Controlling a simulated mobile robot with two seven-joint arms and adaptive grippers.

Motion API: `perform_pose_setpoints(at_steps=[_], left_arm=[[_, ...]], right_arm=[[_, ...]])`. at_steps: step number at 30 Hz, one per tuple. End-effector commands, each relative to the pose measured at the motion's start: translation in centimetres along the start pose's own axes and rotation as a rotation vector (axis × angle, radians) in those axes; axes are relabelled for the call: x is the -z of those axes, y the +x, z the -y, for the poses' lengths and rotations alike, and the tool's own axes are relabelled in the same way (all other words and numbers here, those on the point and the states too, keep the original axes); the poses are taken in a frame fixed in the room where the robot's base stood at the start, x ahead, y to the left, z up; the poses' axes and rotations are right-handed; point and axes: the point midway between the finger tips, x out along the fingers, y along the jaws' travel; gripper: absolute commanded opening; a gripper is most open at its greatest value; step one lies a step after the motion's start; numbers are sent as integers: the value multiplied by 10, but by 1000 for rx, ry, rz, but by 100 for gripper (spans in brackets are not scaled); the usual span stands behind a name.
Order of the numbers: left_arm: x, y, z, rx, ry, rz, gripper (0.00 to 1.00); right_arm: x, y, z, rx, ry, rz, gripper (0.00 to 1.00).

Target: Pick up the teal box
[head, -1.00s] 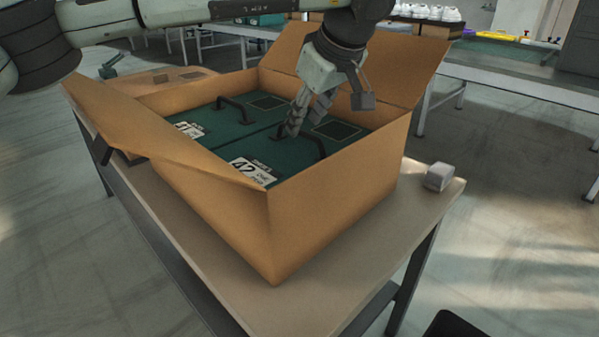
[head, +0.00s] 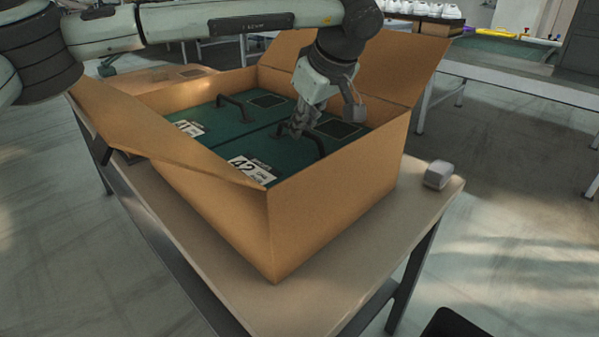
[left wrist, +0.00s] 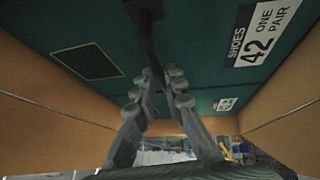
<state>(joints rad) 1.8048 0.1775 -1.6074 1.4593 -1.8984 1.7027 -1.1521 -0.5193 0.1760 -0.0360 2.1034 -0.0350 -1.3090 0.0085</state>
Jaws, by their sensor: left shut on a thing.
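Two teal boxes lie side by side in an open cardboard carton (head: 330,215). The nearer teal box (head: 275,150) has a black handle and a white label reading 42; the farther teal box (head: 205,112) has its own handle. My left gripper (head: 298,130) is at the nearer box's handle, reaching down into the carton. In the left wrist view, its fingers (left wrist: 160,95) are shut on the black handle (left wrist: 147,45), with the teal lid (left wrist: 190,60) and 42 label beyond. My right gripper does not show.
The carton stands on a table (head: 215,265) with its flaps (head: 165,150) spread outward. A small grey-white object (head: 438,175) sits at the table's right corner. Another table (head: 520,85) and a bench with white shoes (head: 425,10) stand behind.

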Motion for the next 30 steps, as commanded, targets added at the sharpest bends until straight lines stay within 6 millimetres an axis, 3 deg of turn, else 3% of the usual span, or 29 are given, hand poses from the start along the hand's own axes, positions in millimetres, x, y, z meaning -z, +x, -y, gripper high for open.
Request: perform_pose_setpoints(at_steps=[19,26,30], left_arm=[[6,-8,-2,-5,-1,-5,0],[20,-31,-6,-7,-3,-5,0],[34,-54,-10,-7,-4,-5,0]], right_arm=[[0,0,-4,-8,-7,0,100],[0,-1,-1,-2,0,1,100],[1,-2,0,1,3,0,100]])
